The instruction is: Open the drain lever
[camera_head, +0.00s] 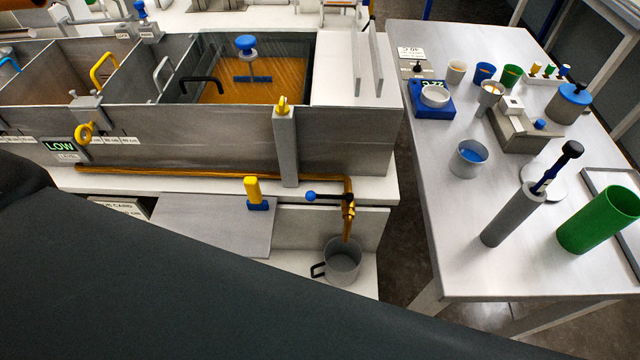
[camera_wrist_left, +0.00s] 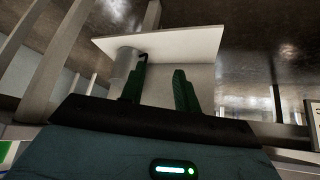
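The drain lever (camera_head: 329,197) is a dark bar with a blue knob (camera_head: 310,196) at its left end. It lies roughly level, across the downward brass outlet pipe (camera_head: 348,222), at the front right of the bath. A grey mug (camera_head: 342,262) with a black handle stands under the outlet. In the left wrist view my left gripper (camera_wrist_left: 160,88) has its two dark green fingers apart, with nothing visible between them. The lever cannot be made out there. My left gripper is not visible in the head view, and my right gripper shows in neither view.
My dark arm covers the lower left of the head view. A brass pipe (camera_head: 200,175) runs along the bath front. The white table (camera_head: 455,245) at right holds cups and cylinders.

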